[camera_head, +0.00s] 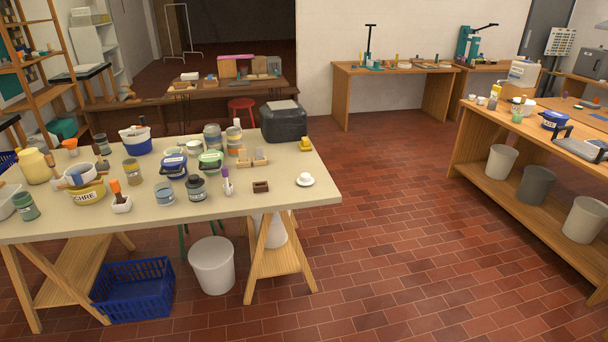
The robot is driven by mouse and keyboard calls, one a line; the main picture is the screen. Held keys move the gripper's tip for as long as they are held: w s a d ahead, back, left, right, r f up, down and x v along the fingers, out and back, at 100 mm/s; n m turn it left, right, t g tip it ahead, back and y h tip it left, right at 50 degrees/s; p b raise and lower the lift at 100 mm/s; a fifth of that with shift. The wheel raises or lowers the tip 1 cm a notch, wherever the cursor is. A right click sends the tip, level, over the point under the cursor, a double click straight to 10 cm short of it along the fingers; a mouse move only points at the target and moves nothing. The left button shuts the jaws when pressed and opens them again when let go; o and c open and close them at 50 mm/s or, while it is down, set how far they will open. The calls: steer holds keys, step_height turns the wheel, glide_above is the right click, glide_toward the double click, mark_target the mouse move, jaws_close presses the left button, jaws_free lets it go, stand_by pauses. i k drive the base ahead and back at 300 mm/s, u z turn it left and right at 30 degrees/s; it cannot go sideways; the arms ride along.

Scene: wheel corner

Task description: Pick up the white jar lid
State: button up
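A small white round piece (305,180) lies near the right front corner of the near cream-topped table (275,201). It has a wide flat rim and a raised middle; at this size I cannot tell whether it is a lid or a cup on a saucer. I cannot tell for sure which white piece is the jar lid. My gripper is not in view.
A blue crate (135,290) and a white bin (212,265) are on the floor. Open tiled floor lies between this table and the right workbench (535,165).

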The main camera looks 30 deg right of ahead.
mark_target(305, 180)
steer(key=i, duration=1.1)
steer(key=u, duration=0.35)
